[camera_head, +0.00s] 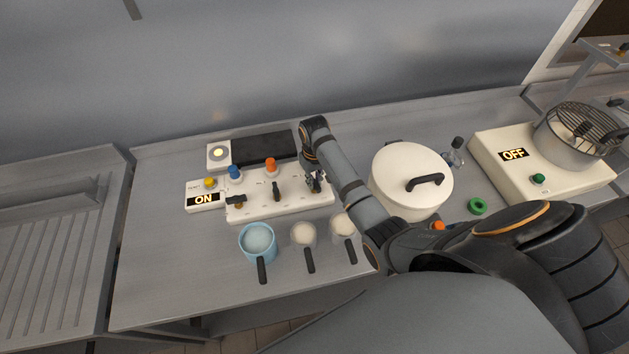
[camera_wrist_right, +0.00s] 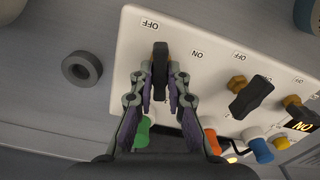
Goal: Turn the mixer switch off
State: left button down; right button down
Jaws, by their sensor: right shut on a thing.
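The white control panel (camera_head: 250,211) lies on the counter and carries several black lever switches. My right gripper (camera_head: 316,182) is at the panel's right end in the head view. In the right wrist view my right gripper (camera_wrist_right: 160,95) is shut on the black switch lever (camera_wrist_right: 160,60), one finger on each side. An OFF label (camera_wrist_right: 149,24) is left of this lever and an ON label (camera_wrist_right: 197,55) is right of it. The lever's base is partly hidden. Which lever is the mixer's cannot be read. My left gripper is not in view.
A lit ON display (camera_head: 204,200) is at the panel's left. A second black lever (camera_wrist_right: 250,97) is beside the held one. A lidded white pot (camera_head: 400,172), a blue pan (camera_head: 257,238) and small cups stand near. An OFF unit (camera_head: 490,150) is at right.

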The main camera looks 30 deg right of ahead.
aim_at(315, 182)
jog(key=m, duration=0.2)
jog(key=shift+m, duration=0.3)
jog(key=c, duration=1.4)
grip_release()
jog(key=shift+o, duration=0.2)
notch_tip(315, 182, up, 7)
jog(key=shift+r, duration=0.1)
jog(key=shift+s, duration=0.1)
